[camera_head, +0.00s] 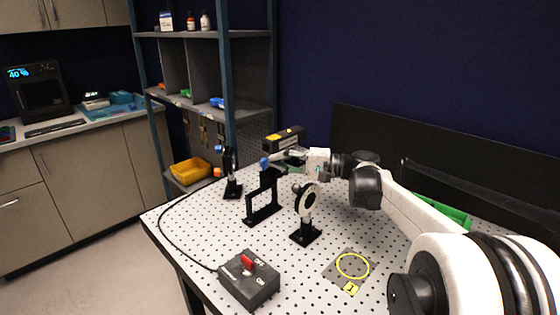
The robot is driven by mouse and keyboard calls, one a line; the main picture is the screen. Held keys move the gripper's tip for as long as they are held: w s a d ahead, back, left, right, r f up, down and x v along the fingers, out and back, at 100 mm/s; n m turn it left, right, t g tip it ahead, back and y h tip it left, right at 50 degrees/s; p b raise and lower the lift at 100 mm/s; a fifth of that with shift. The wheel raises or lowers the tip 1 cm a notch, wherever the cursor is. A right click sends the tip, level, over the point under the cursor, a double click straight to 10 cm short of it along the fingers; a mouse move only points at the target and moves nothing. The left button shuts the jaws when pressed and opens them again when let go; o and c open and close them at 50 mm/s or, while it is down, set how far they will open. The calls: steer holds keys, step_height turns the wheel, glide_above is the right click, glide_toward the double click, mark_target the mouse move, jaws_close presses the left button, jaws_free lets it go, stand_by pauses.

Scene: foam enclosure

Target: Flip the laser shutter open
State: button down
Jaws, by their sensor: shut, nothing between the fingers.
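A black open-frame mount (263,205) stands upright on the perforated optical table, with a small blue tip (264,163) at its upper left; it may be the laser shutter, but its flap position is too small to tell. A dark laser-like box (285,137) with a yellow label sits behind it. My gripper (276,159) is shut and empty, pointing left just above the frame mount, close to the blue tip. I cannot tell whether they touch. My gripper and wrist hide part of the area between the mount and the box.
A round black optic on a post (307,202) stands right of the frame, below my wrist. Another post mount (232,175) stands left. A control box (249,280) with a red switch and cable is at the front. A yellow ring (353,266) lies on a grey plate.

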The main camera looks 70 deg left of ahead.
steer(key=shift+s+d+b, duration=0.15)
steer(key=shift+s+d, duration=0.1)
steer(key=shift+s, duration=0.35)
steer(key=shift+s+d+b, duration=0.15)
steer(key=shift+s+d, duration=0.1)
steer(key=shift+s, duration=0.3)
steer(key=w+a+v, duration=0.1)
steer(key=a+v, duration=0.1)
steer(key=v, duration=1.1)
steer(key=shift+w+a+p, duration=0.15)
steer(key=shift+w+p, duration=0.05)
steer(key=shift+p, duration=0.1)
